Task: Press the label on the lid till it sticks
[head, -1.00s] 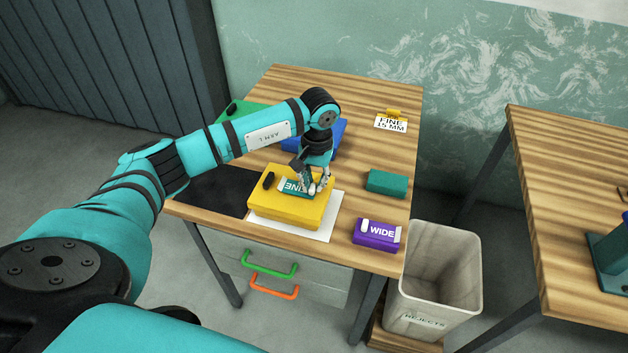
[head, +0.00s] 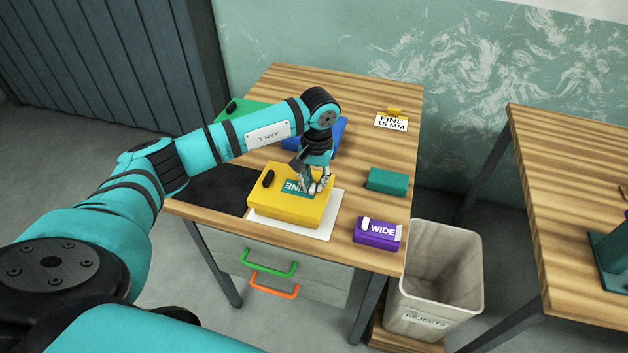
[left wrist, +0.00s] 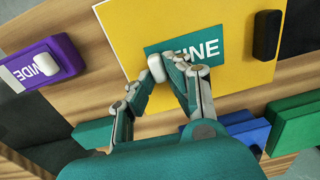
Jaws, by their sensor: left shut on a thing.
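The yellow box (head: 290,207) sits on a white sheet (head: 325,228) at the front of the wooden table. The teal label (head: 296,186) with white lettering lies on its lid and looks flat; the left wrist view shows it too (left wrist: 213,44), its first letter partly covered by the fingers. A black knob (head: 268,178) stands on the lid beside it. The exact contact at the fingertips is hidden. My right gripper is not in view.
A purple box (head: 377,236) marked WIDE and a teal block (head: 387,181) are to the right. Blue (head: 331,136) and green (head: 228,115) boxes are behind. A rejects bin (head: 437,270) stands beside the table.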

